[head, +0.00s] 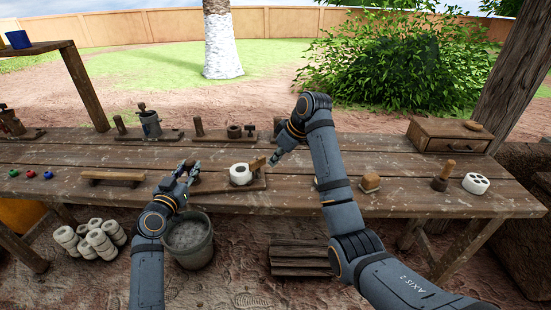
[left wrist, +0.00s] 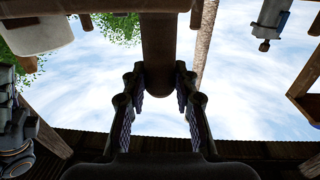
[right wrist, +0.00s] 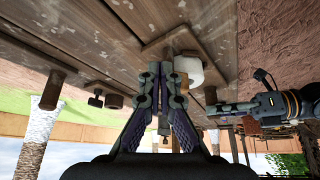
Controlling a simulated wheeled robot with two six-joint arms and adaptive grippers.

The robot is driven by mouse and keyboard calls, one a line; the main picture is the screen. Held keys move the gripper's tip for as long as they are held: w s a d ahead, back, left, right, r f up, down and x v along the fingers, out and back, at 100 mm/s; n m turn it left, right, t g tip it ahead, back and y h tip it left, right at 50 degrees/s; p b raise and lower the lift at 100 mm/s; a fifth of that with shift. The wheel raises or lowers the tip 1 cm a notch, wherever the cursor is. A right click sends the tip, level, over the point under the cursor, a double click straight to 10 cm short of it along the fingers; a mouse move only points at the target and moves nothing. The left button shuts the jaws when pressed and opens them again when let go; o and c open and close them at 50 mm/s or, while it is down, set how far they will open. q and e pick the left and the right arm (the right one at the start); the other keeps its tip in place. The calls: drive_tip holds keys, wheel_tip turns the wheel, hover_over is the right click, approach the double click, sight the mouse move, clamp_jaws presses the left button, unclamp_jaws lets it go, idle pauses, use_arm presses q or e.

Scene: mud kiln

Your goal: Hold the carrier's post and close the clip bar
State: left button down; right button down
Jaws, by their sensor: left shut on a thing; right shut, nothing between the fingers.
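The carrier (head: 258,184) is a wooden board near the front edge of the bench, with a white ring-shaped piece (head: 240,174) on it. My left gripper (head: 190,168) is at the carrier's left end, shut on its brown post. In the left wrist view, the post (left wrist: 165,45) stands between the fingers. A short wooden piece (head: 258,163), likely the clip bar, shows right of the white piece; its exact position is unclear. My right gripper (head: 274,160) is shut and empty beside this piece. In the right wrist view, its fingers (right wrist: 162,72) partly cover the carrier and the white piece.
Other carriers stand along the back of the bench, one with a metal cup (head: 150,124). A wooden box (head: 447,135) is at the right. A wooden handle (head: 371,182), a stamp (head: 443,178) and a white holed piece (head: 476,183) lie along the front. A bucket (head: 188,240) stands below.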

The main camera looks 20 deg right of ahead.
drive_tip(key=shift+w+a, duration=0.3)
drive_tip(key=shift+a, duration=0.25)
idle(0.5)
drive_tip(key=shift+s+a, duration=0.3)
drive_tip(key=shift+s, duration=0.1)
idle(0.5)
drive_tip(key=shift+s+a, duration=0.25)
drive_tip(key=shift+a, duration=0.15)
drive_tip(key=shift+s, duration=0.1)
wheel_tip(320, 180, up, 6)
drive_tip(key=shift+s+d, duration=0.15)
drive_tip(key=shift+s, duration=0.1)
idle(0.7)
drive_tip(key=shift+d, duration=0.1)
